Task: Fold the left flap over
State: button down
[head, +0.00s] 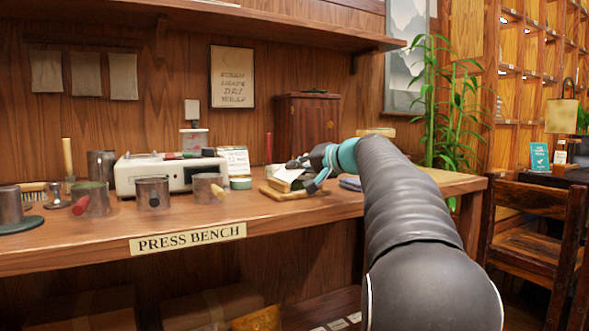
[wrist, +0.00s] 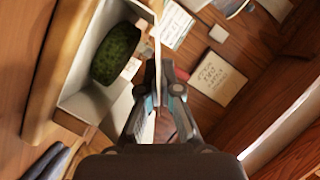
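A dark green tea cake (wrist: 116,54) lies in an open pale wrapper (wrist: 78,98) in the wrist view. The wrapper's sides stand up around it. One thin pale flap (wrist: 157,38) stands nearly edge-on at the wrapper's right side in that view. My gripper (wrist: 160,72) is at this flap, its fingers close together on either side of it, and looks shut on it. In the head view my gripper (head: 305,172) is over the wrapper (head: 288,178), which sits on a wooden board (head: 283,193). The tea cake is hidden there.
The press bench (head: 330,206) holds a white scale-like device (head: 170,172), several metal cups and a small tin (head: 240,182) to the left. A folded blue cloth (head: 350,184) lies right of the board. A wooden cabinet (head: 307,128) stands behind. The bench's front strip is clear.

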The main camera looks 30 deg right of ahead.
jog(key=c, duration=1.4)
grip_release()
jog(key=shift+r, duration=4.95)
